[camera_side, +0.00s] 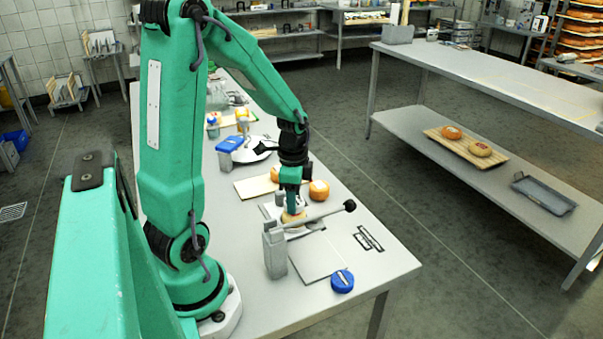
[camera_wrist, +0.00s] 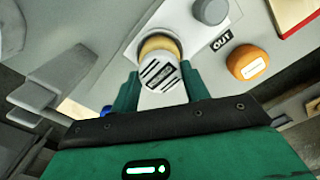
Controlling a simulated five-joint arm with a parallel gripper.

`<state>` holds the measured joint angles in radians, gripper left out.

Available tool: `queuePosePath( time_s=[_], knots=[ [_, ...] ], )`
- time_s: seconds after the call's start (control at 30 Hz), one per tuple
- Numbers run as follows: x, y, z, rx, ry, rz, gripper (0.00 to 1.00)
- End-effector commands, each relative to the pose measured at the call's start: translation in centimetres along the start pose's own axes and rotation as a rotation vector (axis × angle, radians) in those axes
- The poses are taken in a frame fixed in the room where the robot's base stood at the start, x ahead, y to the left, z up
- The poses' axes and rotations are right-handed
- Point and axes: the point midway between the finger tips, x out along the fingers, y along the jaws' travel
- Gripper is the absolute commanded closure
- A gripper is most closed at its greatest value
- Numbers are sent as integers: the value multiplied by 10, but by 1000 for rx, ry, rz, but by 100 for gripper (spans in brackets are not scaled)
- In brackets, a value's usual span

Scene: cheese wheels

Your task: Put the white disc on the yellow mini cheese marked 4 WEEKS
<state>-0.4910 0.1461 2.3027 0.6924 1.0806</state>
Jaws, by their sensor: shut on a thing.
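My gripper (camera_side: 291,194) points down over the grey bench. In the wrist view my gripper (camera_wrist: 160,82) has its two green fingers closed on the white disc (camera_wrist: 158,74), which shows black stripes on its face. A yellow mini cheese (camera_wrist: 158,43) shows just beyond the disc, partly hidden by it. In the side view the yellow cheese (camera_side: 292,218) sits below my fingertips, behind a grey bar. I cannot read its mark, and I cannot tell whether the disc touches it.
A grey post (camera_side: 275,252) with a bar and black knob (camera_side: 349,206) stands close by my gripper. An orange cheese (camera_side: 319,190) is just behind; it also shows beside an OUT label (camera_wrist: 247,63). A blue round item (camera_side: 342,281) lies near the front edge.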

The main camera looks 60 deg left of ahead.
Motion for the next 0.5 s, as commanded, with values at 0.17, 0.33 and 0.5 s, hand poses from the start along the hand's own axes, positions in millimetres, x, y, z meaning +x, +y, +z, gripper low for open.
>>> queuePosePath(
  time_s=[0.17, 0.33, 0.5],
  knots=[
    [10, 0, 0, 0, 0, 0, 77],
    [10, 0, 0, 0, 0, -1, 77],
    [11, 0, 0, 0, 0, 0, 77]
  ],
)
